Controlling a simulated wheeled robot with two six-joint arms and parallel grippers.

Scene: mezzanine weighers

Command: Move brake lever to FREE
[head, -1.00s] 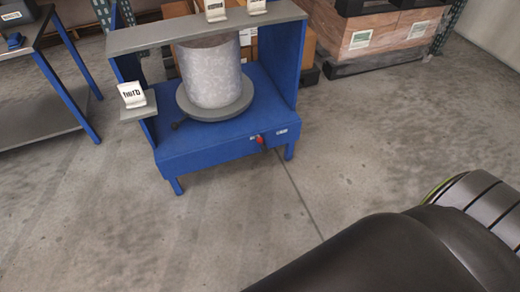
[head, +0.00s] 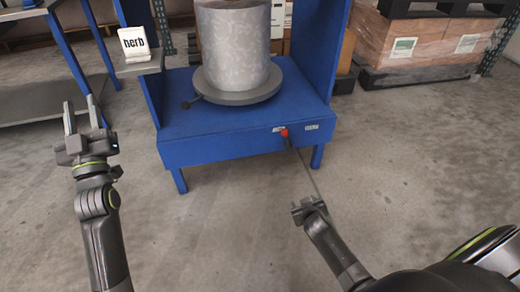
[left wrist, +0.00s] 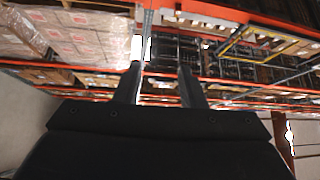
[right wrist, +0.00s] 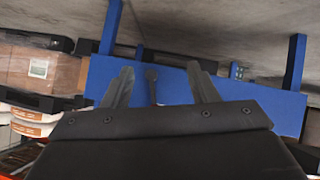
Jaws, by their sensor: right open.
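The brake lever (head: 285,136) has a red grip and sits on the front face of the blue stand (head: 225,148), between two small pale labels. I cannot read the label words. In the right wrist view the lever (right wrist: 152,82) shows between the open fingers, a little beyond them. My right gripper (head: 308,203) is open and empty, below and in front of the lever in the head view. My left gripper (head: 83,112) is open and empty, left of the stand, with nothing between its fingers in the left wrist view (left wrist: 160,85).
A patterned drum (head: 233,45) stands on a grey turntable (head: 240,92) with a small black-knobbed handle. A table is at far left and wrapped boxes (head: 415,55) are at back right. The floor before the stand is clear.

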